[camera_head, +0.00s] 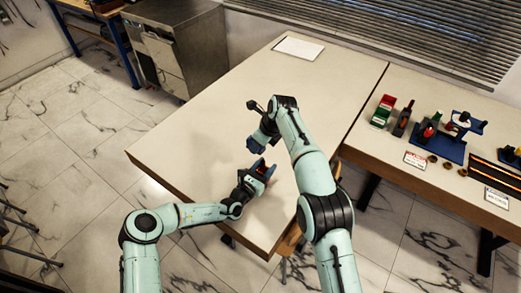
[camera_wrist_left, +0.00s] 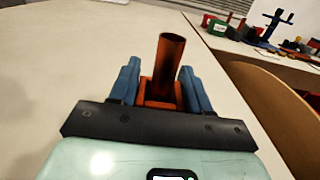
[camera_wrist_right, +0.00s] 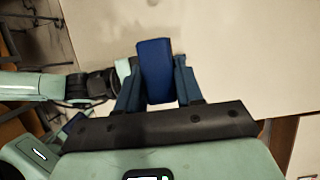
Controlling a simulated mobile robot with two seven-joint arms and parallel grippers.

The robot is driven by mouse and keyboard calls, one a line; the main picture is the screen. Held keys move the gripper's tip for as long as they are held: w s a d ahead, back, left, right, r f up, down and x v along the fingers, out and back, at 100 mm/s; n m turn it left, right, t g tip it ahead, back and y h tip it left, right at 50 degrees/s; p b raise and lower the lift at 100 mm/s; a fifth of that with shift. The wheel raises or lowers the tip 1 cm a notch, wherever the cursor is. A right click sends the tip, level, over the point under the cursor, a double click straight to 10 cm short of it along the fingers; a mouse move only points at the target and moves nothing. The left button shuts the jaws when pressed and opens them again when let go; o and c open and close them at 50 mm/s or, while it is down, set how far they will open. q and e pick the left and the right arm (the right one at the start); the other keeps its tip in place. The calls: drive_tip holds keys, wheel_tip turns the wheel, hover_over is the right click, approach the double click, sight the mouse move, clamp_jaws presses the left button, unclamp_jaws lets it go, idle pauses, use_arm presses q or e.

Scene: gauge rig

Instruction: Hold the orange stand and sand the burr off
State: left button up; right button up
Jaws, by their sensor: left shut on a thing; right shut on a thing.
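The orange stand (camera_wrist_left: 168,75), a square base with an upright round tube, is between the blue fingers of my left gripper (camera_wrist_left: 163,92), which is shut on it. In the head view my left gripper (camera_head: 263,170) is low over the near part of the table, and little of the stand shows. My right gripper (camera_wrist_right: 157,85) is shut on a dark blue block (camera_wrist_right: 155,62). In the head view my right gripper (camera_head: 256,144) is a little beyond the left one, apart from the stand. I cannot make out the burr.
The pale table (camera_head: 220,108) is mostly clear, with a white sheet (camera_head: 298,48) at its far end. A second table on the right bears a green and red bin (camera_head: 382,111), a blue fixture (camera_head: 440,145) and small parts. A brown chair back (camera_wrist_left: 270,110) stands close by.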

use_arm(q)
drive_tip(key=o, duration=1.2)
drive_tip(key=v, duration=1.1)
drive_tip(key=shift+s+a+f, duration=0.1)
drive_tip(key=shift+s+a, duration=0.2)
drive_tip(key=shift+s, duration=0.15)
